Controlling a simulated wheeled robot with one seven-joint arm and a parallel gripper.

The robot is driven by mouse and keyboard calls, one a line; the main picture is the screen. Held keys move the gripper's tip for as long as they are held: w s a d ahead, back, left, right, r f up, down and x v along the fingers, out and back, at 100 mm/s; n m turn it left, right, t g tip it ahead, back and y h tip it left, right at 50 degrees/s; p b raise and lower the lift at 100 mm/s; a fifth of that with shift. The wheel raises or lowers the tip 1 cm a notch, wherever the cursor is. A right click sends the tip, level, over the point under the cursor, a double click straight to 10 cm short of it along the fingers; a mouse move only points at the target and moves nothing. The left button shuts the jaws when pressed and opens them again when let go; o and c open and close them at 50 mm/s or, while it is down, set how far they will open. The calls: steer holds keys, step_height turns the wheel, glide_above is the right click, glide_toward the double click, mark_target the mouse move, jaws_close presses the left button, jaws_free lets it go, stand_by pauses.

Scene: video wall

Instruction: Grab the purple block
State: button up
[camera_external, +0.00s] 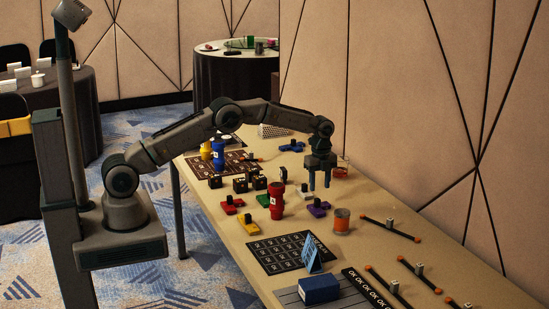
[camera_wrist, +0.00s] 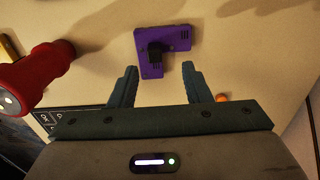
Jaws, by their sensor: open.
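The purple block (camera_wrist: 177,38) lies on the table in the wrist view, with a black knob on top. It sits just beyond the fingertips, roughly in line with the gap between them. In the external view the purple block (camera_external: 318,209) is on the table to the right of a red cylinder (camera_external: 277,200). My gripper (camera_external: 320,186) hangs above the table over the area of the block, pointing down. Its two fingers are apart with nothing between them, as the wrist view also shows (camera_wrist: 160,80).
The red cylinder also shows at left in the wrist view (camera_wrist: 35,80), close to the left finger. An orange-banded can (camera_external: 341,220) stands right of the block. Red (camera_external: 232,206) and yellow (camera_external: 249,226) blocks lie to the left. Black rods with orange ends (camera_external: 390,229) lie further right.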

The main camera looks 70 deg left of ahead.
mark_target(317, 199)
steer(key=f, duration=0.2)
steer(key=s+f+p, duration=0.1)
steer(key=f, duration=0.1)
steer(key=shift+d+f, duration=0.1)
steer(key=shift+w+f, duration=0.1)
steer(key=shift+f, duration=0.5)
jaws_close()
